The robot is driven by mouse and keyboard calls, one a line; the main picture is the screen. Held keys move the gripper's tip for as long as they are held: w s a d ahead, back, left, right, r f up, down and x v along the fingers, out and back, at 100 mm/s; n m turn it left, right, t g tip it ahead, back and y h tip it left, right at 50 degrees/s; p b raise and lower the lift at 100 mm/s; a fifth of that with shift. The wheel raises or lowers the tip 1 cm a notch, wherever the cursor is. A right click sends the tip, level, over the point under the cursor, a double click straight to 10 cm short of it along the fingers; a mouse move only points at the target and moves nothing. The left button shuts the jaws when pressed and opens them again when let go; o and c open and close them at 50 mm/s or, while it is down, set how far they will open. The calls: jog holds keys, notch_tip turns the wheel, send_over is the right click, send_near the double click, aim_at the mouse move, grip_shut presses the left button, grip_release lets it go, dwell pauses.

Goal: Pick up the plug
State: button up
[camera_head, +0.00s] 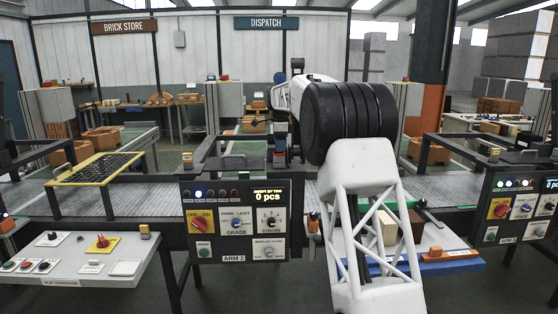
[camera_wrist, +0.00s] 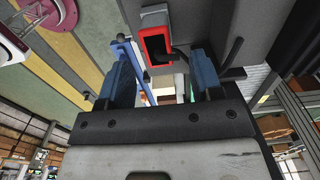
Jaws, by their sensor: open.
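My gripper (camera_wrist: 160,62) is open in the wrist view, with its two blue fingers apart. A red-framed box (camera_wrist: 143,42) with a dark opening shows between and beyond the fingers. A dark bent piece (camera_wrist: 180,51) sits at its right edge, and I cannot tell whether it is the plug or a cable. A blue bar (camera_wrist: 125,55) shows by the left finger. Nothing is clearly held. In the head view my arm hides much of the area around the gripper, and I cannot make out the plug for sure.
In the head view, the ARM 2 control panel (camera_head: 236,246) stands in front of the conveyor (camera_head: 150,200). A yellow-framed grid (camera_head: 98,168) lies on the left. A blue-edged shelf (camera_head: 450,266) holds blocks, including a cream one (camera_head: 387,227). A side console (camera_head: 85,265) stands front left.

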aim_at(279, 156)
dwell(0.3)
jog(key=shift+s+a+f, duration=0.1)
jog(key=shift+f, duration=1.2)
jog(key=shift+a+f, duration=0.1)
jog(key=shift+f, duration=1.2)
jog(key=shift+c, duration=0.2)
jog(key=c, duration=1.1)
jog(key=shift+o, duration=0.2)
jog(key=shift+r, duration=0.15)
jog(key=shift+r, duration=1.7)
jog(key=s+d+r, duration=0.1)
jog(key=s, duration=1.5)
jog(key=shift+d+r, duration=0.2)
jog(key=shift+d, duration=0.2)
